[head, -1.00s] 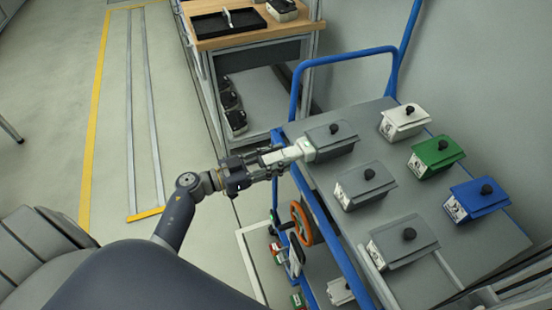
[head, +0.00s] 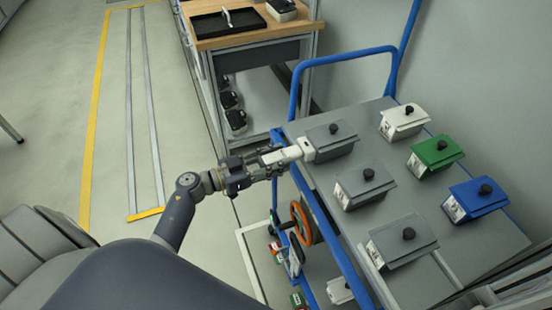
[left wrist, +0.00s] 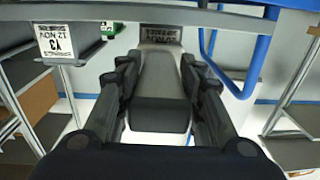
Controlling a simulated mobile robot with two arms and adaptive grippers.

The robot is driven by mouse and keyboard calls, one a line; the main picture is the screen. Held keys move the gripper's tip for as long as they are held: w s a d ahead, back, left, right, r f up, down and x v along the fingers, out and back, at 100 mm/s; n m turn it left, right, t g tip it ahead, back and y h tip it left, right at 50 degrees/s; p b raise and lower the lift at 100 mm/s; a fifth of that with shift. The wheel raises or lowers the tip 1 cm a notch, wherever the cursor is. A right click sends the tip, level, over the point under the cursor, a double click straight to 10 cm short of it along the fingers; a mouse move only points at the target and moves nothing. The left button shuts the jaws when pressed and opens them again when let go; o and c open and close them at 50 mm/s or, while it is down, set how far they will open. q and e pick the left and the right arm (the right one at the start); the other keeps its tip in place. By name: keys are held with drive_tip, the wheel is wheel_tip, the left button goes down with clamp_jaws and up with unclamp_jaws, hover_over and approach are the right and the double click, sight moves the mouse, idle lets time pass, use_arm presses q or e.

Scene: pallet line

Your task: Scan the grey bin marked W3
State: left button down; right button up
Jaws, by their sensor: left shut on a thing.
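My left gripper (head: 262,163) is shut on a white hand scanner (head: 284,155), which points right at the label side of the rear-left grey bin (head: 335,142). I cannot tell whether scanner and bin touch. In the left wrist view the scanner (left wrist: 160,100) sits between the fingers. Two more grey bins stand on the cart top, a middle one (head: 364,188) and a front one (head: 404,245). Their labels are too small to read in the head view, so I cannot tell which is W3. My right gripper is out of view.
The blue-railed cart (head: 480,250) also carries a white bin (head: 403,123), a green bin (head: 436,156) and a blue bin (head: 477,200). A wooden workbench (head: 225,42) with a black tray (head: 210,25) stands behind. Floor at the left is clear.

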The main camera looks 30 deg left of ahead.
sight(260, 165)
use_arm(q)
drive_tip(key=shift+r, duration=0.1)
drive_tip(key=shift+s+a+p, duration=0.35)
drive_tip(key=shift+s+a, duration=0.15)
drive_tip(key=shift+s, duration=0.05)
drive_tip(key=shift+p+v, duration=0.8)
drive_tip(key=shift+v, duration=2.45)
